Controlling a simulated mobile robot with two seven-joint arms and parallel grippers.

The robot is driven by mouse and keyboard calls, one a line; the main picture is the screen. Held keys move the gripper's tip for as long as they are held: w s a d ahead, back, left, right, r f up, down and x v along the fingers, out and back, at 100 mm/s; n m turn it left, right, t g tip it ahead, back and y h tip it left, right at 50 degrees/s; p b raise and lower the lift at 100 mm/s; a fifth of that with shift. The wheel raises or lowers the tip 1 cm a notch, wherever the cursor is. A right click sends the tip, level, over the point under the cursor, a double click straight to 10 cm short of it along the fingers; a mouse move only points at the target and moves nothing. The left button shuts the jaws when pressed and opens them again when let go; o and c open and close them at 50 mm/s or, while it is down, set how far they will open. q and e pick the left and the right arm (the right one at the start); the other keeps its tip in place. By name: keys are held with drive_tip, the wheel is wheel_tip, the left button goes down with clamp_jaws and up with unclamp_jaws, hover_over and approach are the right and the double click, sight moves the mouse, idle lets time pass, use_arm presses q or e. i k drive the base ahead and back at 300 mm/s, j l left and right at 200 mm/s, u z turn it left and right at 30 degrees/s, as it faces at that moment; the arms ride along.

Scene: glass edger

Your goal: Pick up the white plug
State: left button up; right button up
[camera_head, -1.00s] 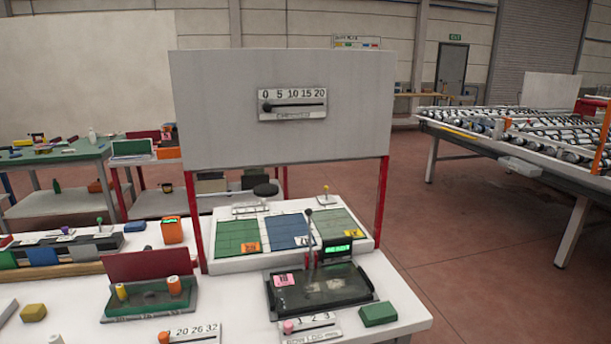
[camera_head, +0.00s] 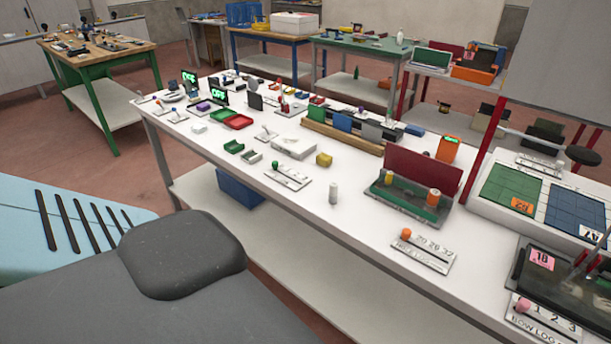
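The white plug (camera_head: 333,193) stands upright on the white table (camera_head: 300,225), close to its front edge. It is a small white cylinder, apart from the things around it. To its right is a green holder (camera_head: 408,206) with a dark red back panel (camera_head: 423,172). A yellow plug (camera_head: 389,178) and an orange plug (camera_head: 433,198) stand in that holder. Neither of my grippers shows in the view.
Bare tabletop surrounds the plug. A blue bin (camera_head: 240,188) sits below.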

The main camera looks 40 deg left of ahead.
sight(334, 185)
drive_tip(key=u, duration=1.2)
